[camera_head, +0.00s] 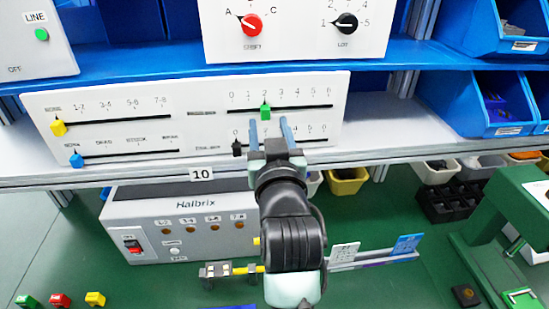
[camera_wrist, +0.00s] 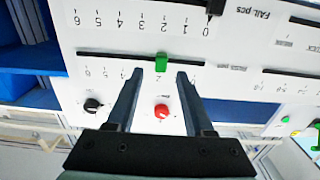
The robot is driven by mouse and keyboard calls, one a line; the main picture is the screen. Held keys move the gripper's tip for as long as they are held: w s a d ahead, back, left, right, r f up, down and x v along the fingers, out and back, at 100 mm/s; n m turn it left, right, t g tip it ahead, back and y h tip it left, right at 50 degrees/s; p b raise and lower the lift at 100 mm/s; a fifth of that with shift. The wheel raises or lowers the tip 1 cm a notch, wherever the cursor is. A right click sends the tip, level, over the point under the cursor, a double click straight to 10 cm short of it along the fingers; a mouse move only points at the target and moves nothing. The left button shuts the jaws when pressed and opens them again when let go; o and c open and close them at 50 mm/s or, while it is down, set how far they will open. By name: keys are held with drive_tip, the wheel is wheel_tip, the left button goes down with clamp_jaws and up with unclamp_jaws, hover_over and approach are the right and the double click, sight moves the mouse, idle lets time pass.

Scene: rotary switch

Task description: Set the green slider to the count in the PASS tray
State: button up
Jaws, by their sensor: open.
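The green slider (camera_head: 265,112) sits on the upper right scale of the white slider panel (camera_head: 100,98), close under the 2 mark. In the wrist view the panel is upside down, and the green slider (camera_wrist: 161,62) shows between my two fingertips. My gripper (camera_head: 269,126) is open and empty. Its fingers point at the panel, one on each side of the green slider, with gaps to both. I cannot tell how near the tips are to the panel face. No tray with a readable PASS label shows.
A black slider (camera_head: 237,148) sits at 0 on the scale below; yellow (camera_head: 58,127) and blue (camera_head: 76,160) sliders are at the left. A panel with red (camera_head: 251,24) and black (camera_head: 346,23) knobs stands above. Blue bins (camera_head: 485,105) are at right.

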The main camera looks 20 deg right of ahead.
drive_tip(key=b+v, duration=0.1)
drive_tip(key=v, duration=0.8)
drive_tip(key=shift+s+b, duration=0.25)
drive_tip(key=shift+b, duration=0.15)
drive_tip(key=shift+a+r, duration=0.1)
drive_tip(key=s+a+r+n+t+y, duration=0.1)
drive_tip(key=a+r, duration=0.4)
drive_tip(key=r, duration=0.5)
drive_tip(key=s+a+r+n+t+y, duration=0.1)
drive_tip(key=s+a+r+t, duration=0.3)
drive_tip(key=r, duration=0.5)
drive_tip(key=s+a+r+n+t+y, duration=0.1)
drive_tip(key=s+a+r+t+y, duration=0.2)
drive_tip(key=r, duration=0.7)
drive_tip(key=a+t, duration=0.2)
drive_tip(key=a, duration=0.1)
drive_tip(key=shift+r, duration=0.3)
